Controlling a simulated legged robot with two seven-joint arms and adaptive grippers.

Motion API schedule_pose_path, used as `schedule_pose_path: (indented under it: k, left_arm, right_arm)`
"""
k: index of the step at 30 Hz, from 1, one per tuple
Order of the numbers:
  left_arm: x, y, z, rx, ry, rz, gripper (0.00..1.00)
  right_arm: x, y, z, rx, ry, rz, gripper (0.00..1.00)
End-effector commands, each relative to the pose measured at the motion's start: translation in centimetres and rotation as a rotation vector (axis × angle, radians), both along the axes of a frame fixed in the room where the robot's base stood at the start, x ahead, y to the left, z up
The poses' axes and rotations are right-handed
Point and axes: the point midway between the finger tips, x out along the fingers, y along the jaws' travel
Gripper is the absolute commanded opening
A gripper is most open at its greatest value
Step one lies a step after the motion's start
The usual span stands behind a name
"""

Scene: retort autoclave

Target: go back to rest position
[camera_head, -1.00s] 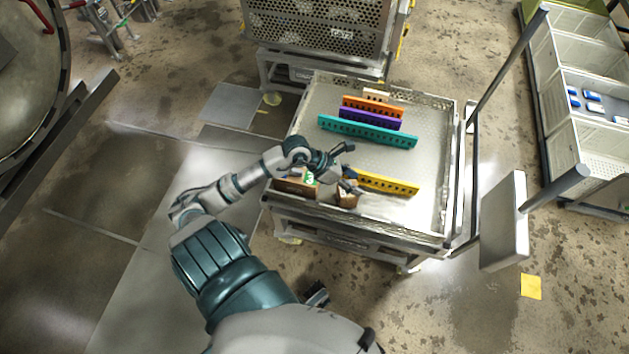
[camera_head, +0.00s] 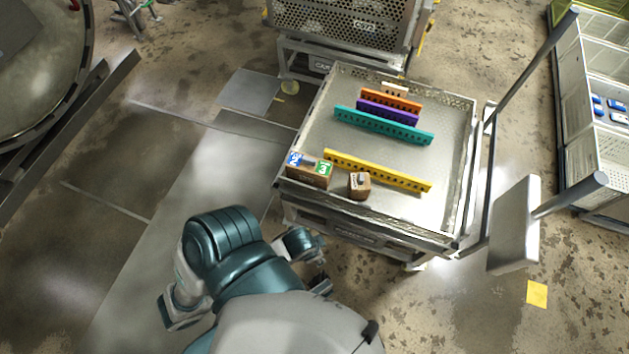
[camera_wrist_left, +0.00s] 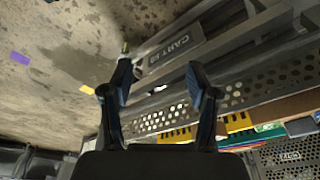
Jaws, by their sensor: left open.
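My left arm is folded back in the head view, and its gripper (camera_head: 319,277) hangs low in front of the cart, partly hidden by my own body. In the left wrist view the gripper's two fingers (camera_wrist_left: 160,82) are apart with nothing between them. The cart tray (camera_head: 458,150) lies beyond the gripper and apart from it. My right gripper is in neither view.
On the tray stand yellow (camera_head: 380,171), teal (camera_head: 383,125), purple (camera_head: 388,112) and orange (camera_head: 391,100) perforated bars. A brown box with blue and green labels (camera_head: 309,174) and a small brown block (camera_head: 359,185) sit at its front left. Open floor lies left.

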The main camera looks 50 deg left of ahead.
Motion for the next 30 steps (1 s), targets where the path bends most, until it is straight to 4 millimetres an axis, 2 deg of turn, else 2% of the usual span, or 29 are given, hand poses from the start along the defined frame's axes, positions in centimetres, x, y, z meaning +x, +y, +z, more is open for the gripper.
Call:
schedule_pose_path:
  k: [3,18,20,23,26,30]
  left_arm:
    - [-0.5,-0.3,-0.1,-0.013,0.021,0.002,0.59]
    - [-0.4,-0.2,-0.1,-0.008,0.017,0.0,0.59]
    - [-0.2,-0.2,-0.5,-0.008,0.02,0.0,0.59]
    - [0.4,-0.3,-2.9,-0.007,0.028,-0.002,0.59]
    - [0.7,-0.5,-6.7,-0.006,0.038,-0.006,0.59]
    - [-0.1,-0.4,-12.4,-0.004,0.054,-0.012,0.59]
  right_arm:
    - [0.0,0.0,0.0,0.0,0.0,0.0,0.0]
    - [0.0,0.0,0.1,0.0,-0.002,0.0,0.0]
    - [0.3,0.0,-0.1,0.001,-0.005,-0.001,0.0]
    - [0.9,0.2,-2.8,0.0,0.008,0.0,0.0]
    - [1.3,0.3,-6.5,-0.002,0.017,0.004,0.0]
    - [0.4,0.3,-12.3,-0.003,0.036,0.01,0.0]
